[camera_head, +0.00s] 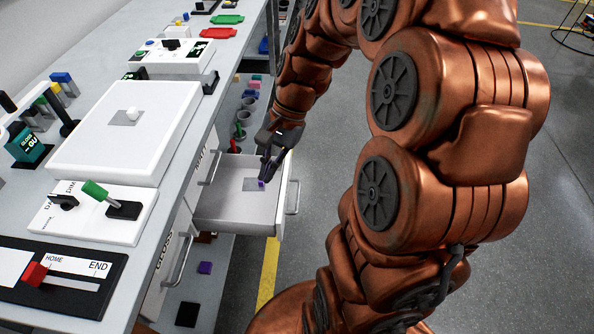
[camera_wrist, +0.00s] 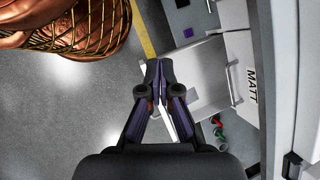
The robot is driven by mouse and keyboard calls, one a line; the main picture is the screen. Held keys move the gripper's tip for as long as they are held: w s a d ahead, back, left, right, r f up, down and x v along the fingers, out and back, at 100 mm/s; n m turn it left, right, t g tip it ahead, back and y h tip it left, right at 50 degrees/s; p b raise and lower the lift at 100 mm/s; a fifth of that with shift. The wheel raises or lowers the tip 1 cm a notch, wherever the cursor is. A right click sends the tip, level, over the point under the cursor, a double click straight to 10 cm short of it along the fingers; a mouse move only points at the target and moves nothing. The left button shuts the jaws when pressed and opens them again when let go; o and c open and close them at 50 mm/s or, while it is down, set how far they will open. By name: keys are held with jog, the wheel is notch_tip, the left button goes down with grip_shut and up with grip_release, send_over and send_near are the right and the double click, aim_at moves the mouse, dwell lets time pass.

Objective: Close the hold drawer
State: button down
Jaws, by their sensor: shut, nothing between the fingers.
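A white drawer (camera_head: 225,212) stands pulled out from the bench side; its name is not readable, so I cannot tell if it is the hold drawer. It has a grey handle (camera_head: 294,198) on its front.
A white panel marked MATT (camera_wrist: 252,85) is on the bench side. Another front (camera_head: 165,262) marked GLOSS is nearer. Pots (camera_head: 243,118) stand on a shelf beyond. The bench top (camera_head: 180,190) carries control boxes. The aisle floor (camera_head: 340,130) is open.

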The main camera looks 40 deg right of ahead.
jog(key=w+d+f+m+t+y+b, duration=0.1)
jog(key=w+d+f+m+t+b, duration=0.15)
jog(key=d+f+m, duration=0.5)
jog(key=w+d+f+m+t+b, duration=0.2)
jog(key=w+d+f+b, duration=0.15)
jog(key=d, duration=0.65)
jog(key=w+d+f+m+t+y+b, duration=0.1)
jog(key=w+d+f+m+t+b, duration=0.1)
jog(key=d+f+m, duration=0.55)
jog(key=shift+w+a+f+n, duration=0.35)
jog(key=shift+w+a+f, duration=0.55)
jog(key=shift+w+a, duration=0.2)
jog(key=shift+w+a+f+n, duration=0.4)
jog(key=shift+w+a+f, duration=0.45)
jog(key=shift+w+a, duration=0.3)
jog(key=shift+w+a+f+n, duration=0.35)
jog(key=shift+w+a+f, duration=0.55)
jog(key=shift+w+a, duration=0.2)
